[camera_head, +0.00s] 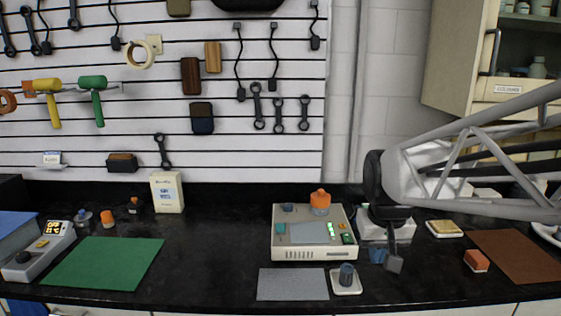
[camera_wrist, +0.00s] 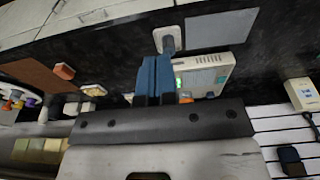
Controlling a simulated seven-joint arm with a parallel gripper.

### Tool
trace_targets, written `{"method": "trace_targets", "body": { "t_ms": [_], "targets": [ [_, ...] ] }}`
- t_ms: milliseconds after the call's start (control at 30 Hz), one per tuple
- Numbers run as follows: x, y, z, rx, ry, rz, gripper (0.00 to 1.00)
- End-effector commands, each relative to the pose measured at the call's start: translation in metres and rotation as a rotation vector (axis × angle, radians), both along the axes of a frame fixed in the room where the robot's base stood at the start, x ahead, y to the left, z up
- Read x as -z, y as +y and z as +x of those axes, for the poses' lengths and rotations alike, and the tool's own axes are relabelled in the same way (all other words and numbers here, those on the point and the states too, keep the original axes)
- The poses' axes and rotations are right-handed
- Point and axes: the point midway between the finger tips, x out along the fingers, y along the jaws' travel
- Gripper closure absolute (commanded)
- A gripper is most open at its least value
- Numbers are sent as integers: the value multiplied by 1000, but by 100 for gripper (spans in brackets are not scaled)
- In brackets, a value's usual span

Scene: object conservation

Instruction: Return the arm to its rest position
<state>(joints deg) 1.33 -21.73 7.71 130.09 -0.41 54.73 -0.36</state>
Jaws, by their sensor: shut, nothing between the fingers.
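My gripper (camera_head: 378,256) hangs from my arm over the right half of the black bench, pointing down, right of the beige device. Its blue fingers show in the wrist view (camera_wrist: 154,76), pressed together with nothing between them. My arm reaches in from the right edge of the head view. The gripper appears to be above the bench top, with no object visibly touching it. It partly hides a white box-like item behind it.
Close by are a beige device (camera_head: 283,252) with an orange knob, a grey mat (camera_head: 292,285) and a white coaster (camera_head: 347,289) bearing a grey-blue cup. Right are an orange-red block (camera_head: 476,260) and brown mat (camera_head: 515,255). A green mat (camera_head: 104,263) lies left; bare bench separates it.

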Motion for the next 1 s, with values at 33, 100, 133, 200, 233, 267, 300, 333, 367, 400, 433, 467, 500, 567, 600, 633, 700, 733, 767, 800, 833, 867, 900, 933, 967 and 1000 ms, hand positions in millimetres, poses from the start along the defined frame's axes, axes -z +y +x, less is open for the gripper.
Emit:
{"method": "trace_targets", "body": {
  "t_ms": [33,100,133,200,233,267,300,333,367,400,433,467,500,567,600,633,700,733,767,800,833,867,900,933,967,1000],
  "targets": [
    [0,1,-14,0,-8,0,100],
    [2,2,-32,1,-15,0,100],
    [3,2,-39,2,-18,0,100],
    [5,3,-56,3,-26,0,100],
    [6,4,-63,3,-30,0,100],
    [8,4,-71,3,-33,0,100],
    [9,4,-80,4,-38,0,100],
    [11,5,-87,4,-41,0,100],
    [13,5,-94,4,-44,0,100],
    [15,6,-103,5,-48,0,100],
    [17,6,-110,5,-51,0,100],
    [19,6,-116,5,-54,0,100],
    [21,6,-123,5,-57,0,100],
    [24,7,-133,5,-63,0,100],
    [26,7,-139,5,-65,0,100],
    [28,7,-142,5,-66,0,100],
    [30,7,-149,6,-70,0,100],
    [31,7,-151,6,-71,0,100],
    [32,7,-152,6,-71,0,100],
    [32,8,-154,6,-71,0,100],
    [33,8,-155,6,-71,0,100],
    [33,8,-155,6,-72,0,100],
    [33,8,-156,6,-72,0,100],
    [33,8,-156,6,-72,0,100],
    [33,8,-156,6,-72,0,100],
    [33,8,-156,6,-72,0,100]
  ]
}}
